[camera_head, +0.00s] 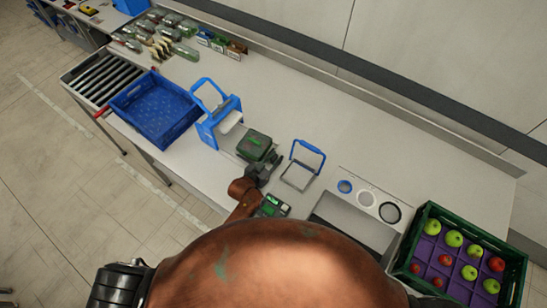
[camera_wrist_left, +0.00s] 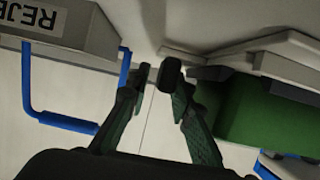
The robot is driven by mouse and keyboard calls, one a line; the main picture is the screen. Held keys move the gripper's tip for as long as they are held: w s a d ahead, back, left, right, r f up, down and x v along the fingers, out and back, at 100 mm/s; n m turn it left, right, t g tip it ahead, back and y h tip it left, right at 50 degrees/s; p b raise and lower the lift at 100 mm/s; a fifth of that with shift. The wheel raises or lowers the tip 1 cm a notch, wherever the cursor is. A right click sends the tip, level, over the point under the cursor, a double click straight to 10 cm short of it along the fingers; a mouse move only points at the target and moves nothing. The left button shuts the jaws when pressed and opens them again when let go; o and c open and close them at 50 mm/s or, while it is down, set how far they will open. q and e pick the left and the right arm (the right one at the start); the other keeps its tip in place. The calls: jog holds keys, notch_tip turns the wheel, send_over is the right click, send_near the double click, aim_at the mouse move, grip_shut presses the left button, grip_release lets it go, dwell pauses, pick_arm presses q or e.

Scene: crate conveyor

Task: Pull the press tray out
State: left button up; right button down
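A blue press-like frame (camera_head: 207,131) with a raised blue handle stands at the centre-left of the counter in the head view. A pale tray-like piece (camera_head: 231,122) shows at its right side. A dark green block (camera_head: 256,142) stands right of it. My left gripper (camera_head: 275,159) is beside that block, partly hidden by my arm. In the left wrist view its two fingers (camera_wrist_left: 158,74) have a narrow gap between them, with nothing in it. The green block (camera_wrist_left: 250,115) is right of the fingers there. I cannot tell whether they touch anything. My right gripper does not show.
A blue crate (camera_head: 150,126) is on the left. A green crate (camera_head: 519,268) holds apples at the right.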

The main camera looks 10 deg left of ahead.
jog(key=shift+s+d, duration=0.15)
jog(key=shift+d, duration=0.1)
pick_arm(q)
jog(key=v, duration=1.2)
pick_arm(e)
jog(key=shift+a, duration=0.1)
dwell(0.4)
